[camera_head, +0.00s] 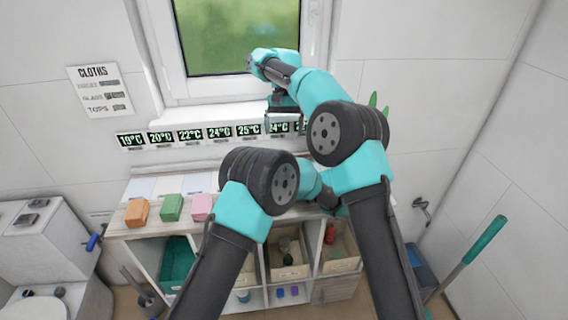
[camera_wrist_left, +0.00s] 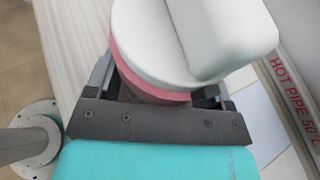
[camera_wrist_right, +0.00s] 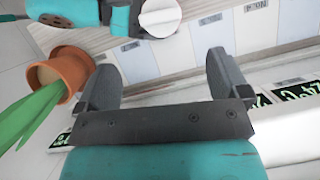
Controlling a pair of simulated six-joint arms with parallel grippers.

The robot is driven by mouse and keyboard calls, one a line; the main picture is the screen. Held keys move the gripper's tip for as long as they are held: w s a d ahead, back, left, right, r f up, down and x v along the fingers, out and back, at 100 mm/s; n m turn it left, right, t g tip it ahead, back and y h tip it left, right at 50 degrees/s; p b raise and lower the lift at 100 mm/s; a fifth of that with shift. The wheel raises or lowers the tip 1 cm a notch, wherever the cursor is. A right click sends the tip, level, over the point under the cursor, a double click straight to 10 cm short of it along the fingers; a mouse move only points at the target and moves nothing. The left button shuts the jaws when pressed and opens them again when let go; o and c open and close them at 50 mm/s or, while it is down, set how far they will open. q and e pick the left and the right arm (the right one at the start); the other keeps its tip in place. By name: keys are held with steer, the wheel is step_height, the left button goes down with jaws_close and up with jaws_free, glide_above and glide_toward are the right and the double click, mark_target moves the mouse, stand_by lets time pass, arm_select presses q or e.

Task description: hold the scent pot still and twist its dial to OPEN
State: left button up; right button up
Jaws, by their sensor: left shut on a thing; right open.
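The scent pot (camera_wrist_left: 135,80) shows in the left wrist view as a round body with a pink band and a white top. Its dial (camera_wrist_left: 222,35) is a raised white grip across that top; I see no OPEN marking. My left gripper (camera_wrist_left: 152,92) is shut on the pot's body, below the dial. The right wrist view shows the pot's white round top (camera_wrist_right: 160,17) beside my left arm. My right gripper (camera_wrist_right: 163,78) is open and empty, apart from the pot; in the head view it hangs near the window sill (camera_head: 283,118). My arms hide the pot in the head view.
A terracotta plant pot (camera_wrist_right: 72,68) with green leaves is close to a right finger. Temperature labels (camera_head: 190,135) line the wall below the window. Orange, green and pink blocks (camera_head: 171,207) stand on the cart's left top. A red-lettered hot pipe (camera_wrist_left: 290,85) runs near the left gripper.

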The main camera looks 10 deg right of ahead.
steer(key=shift+x, duration=5.85)
steer(key=shift+c, duration=0.3)
steer(key=c, duration=0.9)
steer(key=shift+n+h, duration=0.3)
steer(key=shift+n, duration=0.4)
steer(key=o, duration=1)
steer(key=shift+c, duration=0.2)
